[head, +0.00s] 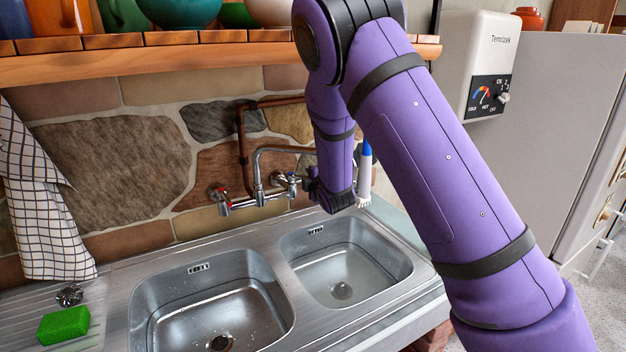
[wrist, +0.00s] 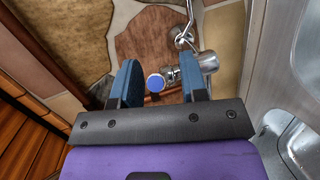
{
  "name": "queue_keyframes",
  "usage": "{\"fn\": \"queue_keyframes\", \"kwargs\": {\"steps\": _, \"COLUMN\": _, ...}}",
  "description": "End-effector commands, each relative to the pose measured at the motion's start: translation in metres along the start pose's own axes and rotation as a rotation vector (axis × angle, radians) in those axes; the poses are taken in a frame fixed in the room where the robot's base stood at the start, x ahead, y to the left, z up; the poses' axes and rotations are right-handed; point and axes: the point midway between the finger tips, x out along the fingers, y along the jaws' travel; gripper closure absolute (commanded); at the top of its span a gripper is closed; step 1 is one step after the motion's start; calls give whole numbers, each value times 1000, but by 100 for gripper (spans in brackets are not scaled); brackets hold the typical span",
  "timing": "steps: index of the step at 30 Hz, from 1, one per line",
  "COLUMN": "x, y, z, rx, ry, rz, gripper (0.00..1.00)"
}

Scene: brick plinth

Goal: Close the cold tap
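The wall-mounted chrome mixer (head: 258,196) has a red-marked tap (head: 218,193) on its left and a second tap (head: 287,180) on its right, close to my gripper. In the wrist view, the cold tap's round blue cap (wrist: 155,83) shows between my two blue fingers, nearer the left one. My gripper (wrist: 163,83) is open, with a visible gap on each side of the cap. I cannot tell whether a finger touches the handle, whose lower part is partly hidden. In the head view my gripper (head: 312,183) is small and its fingers are hard to make out.
A steel double sink (head: 265,258) lies below the mixer. A blue-and-white brush (head: 365,175) is right of my gripper. A wooden shelf (head: 180,56) with pots runs above. A green sponge (head: 64,325) and checked towel (head: 42,205) are at left; a water heater (head: 489,65) is at right.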

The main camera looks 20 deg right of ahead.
Motion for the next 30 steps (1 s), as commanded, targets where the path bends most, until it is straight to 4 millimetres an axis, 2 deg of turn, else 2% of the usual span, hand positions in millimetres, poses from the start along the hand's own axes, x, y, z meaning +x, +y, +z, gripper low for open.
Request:
{"fn": "queue_keyframes", "kwargs": {"steps": 5, "x": 0, "y": 0, "z": 0, "rx": 0, "ry": 0, "rz": 0, "gripper": 62}}
{"fn": "queue_keyframes", "kwargs": {"steps": 10, "x": 0, "y": 0, "z": 0, "rx": 0, "ry": 0, "rz": 0, "gripper": 100}}
{"fn": "queue_keyframes", "kwargs": {"steps": 22, "x": -2, "y": -1, "z": -3, "rx": 5, "ry": -25, "rz": 1, "gripper": 100}}
{"fn": "queue_keyframes", "kwargs": {"steps": 30, "x": -8, "y": -3, "z": -12, "rx": 32, "ry": -145, "rz": 9, "gripper": 100}}
